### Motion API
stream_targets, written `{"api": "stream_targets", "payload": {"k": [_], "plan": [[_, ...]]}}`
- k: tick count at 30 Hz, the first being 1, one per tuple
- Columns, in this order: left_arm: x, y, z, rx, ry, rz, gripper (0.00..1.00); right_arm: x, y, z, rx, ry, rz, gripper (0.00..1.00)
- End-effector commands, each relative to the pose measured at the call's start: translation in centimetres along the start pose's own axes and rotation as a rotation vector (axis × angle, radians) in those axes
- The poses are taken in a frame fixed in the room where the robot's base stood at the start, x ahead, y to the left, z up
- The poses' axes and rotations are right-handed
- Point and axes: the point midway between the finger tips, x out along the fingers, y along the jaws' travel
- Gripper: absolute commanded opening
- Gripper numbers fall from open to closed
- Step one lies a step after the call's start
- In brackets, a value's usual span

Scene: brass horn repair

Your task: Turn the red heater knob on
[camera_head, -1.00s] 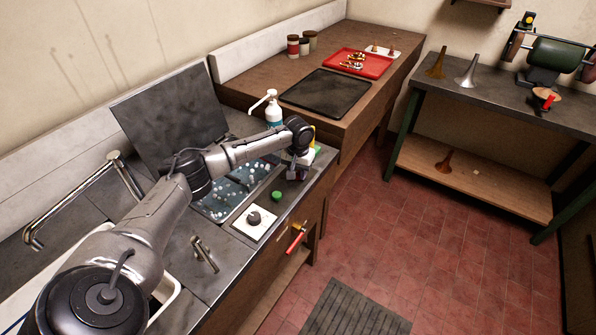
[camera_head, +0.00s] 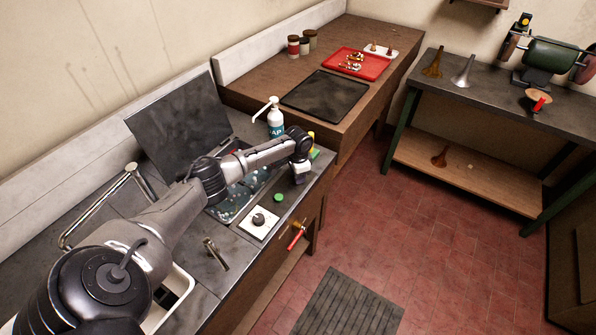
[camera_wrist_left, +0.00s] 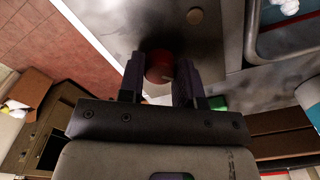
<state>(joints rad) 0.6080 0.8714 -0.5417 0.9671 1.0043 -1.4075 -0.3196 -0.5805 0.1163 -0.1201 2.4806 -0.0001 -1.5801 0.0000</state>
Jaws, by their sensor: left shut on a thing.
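The red knob (camera_wrist_left: 159,66) shows in the left wrist view, between the two fingers of my left gripper (camera_wrist_left: 160,78), on a grey metal surface. The fingers are shut on its sides. In the head view my left gripper (camera_head: 300,178) points down at the counter edge, right of the tub of blue liquid (camera_head: 240,196). The gripper hides the red knob there. I cannot tell how far the knob is turned. My right gripper is not in view.
A white panel with a dark dial (camera_head: 259,221) and a green button (camera_head: 279,197) lie on the counter nearer me. A soap bottle (camera_head: 275,118) stands behind the tub. A red-handled item (camera_head: 297,237) hangs on the cabinet front.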

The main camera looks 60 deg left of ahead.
Motion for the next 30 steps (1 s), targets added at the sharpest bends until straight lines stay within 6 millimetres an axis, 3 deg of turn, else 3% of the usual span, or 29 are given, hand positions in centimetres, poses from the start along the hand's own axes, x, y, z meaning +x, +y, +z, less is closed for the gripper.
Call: {"api": "stream_targets", "payload": {"k": [18,30], "plan": [[-0.06,0.01,-0.10,0.548,0.003,0.001,0.08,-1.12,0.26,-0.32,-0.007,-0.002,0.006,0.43],[-0.05,0.00,-0.11,0.742,0.003,0.001,0.08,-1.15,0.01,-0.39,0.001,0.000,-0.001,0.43]]}}
